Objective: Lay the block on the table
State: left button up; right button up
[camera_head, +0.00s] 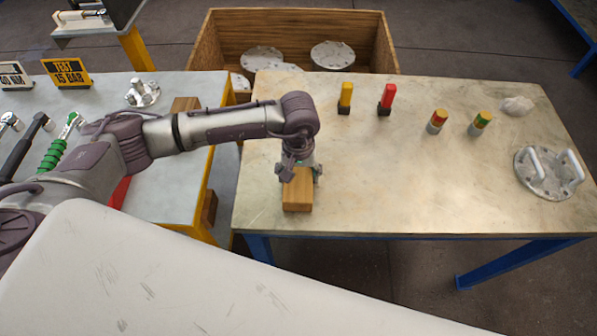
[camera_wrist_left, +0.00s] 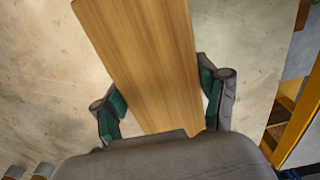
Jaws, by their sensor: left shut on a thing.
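The block (camera_head: 298,193) is a light brown wooden piece at the near left part of the table (camera_head: 420,170). My left gripper (camera_head: 300,172) reaches down over it from above and is shut on it. In the left wrist view the block (camera_wrist_left: 145,60) runs lengthwise between the green-padded fingers of the left gripper (camera_wrist_left: 160,105). My right gripper does not show.
On the table stand a yellow piece (camera_head: 345,97), a red piece (camera_head: 386,98), two small banded cylinders (camera_head: 437,121) and a flanged disc with white handles (camera_head: 548,173). A wooden crate (camera_head: 300,30) with metal discs is behind. The table's middle is clear.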

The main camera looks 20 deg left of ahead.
pick_arm(q)
jog(key=shift+f, duration=0.15)
jog(key=o, duration=1.2)
jog(key=shift+c, duration=0.2)
jog(key=shift+o, duration=1.2)
